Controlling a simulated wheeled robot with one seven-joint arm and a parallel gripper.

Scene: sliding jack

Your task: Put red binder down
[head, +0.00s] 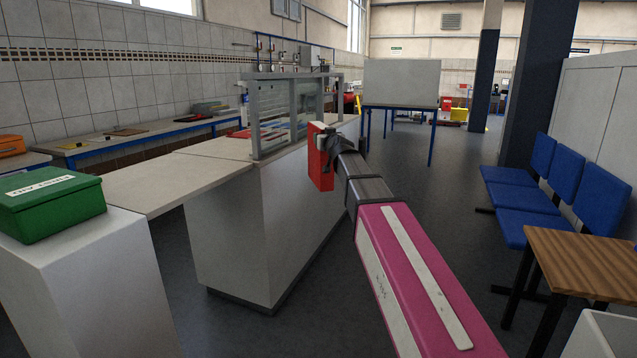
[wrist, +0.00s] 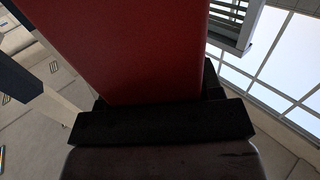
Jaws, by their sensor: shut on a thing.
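The red binder (head: 319,168) is upright in my gripper (head: 331,140), in the middle of the head view. My gripper is shut on it. The binder is held in front of the right end of a white counter (head: 240,225), with its lower part overlapping the counter's side in the picture. In the wrist view the binder (wrist: 135,50) fills the upper middle, and the dark jaws (wrist: 160,120) press against its near end. Whether its bottom touches anything cannot be seen.
A grey metal frame (head: 290,112) stands on the counter, with red and blue flat items behind it. A green first aid box (head: 50,203) sits on a white pedestal at left. Blue chairs (head: 525,195) and a wooden table (head: 590,262) stand at right. The grey floor between is clear.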

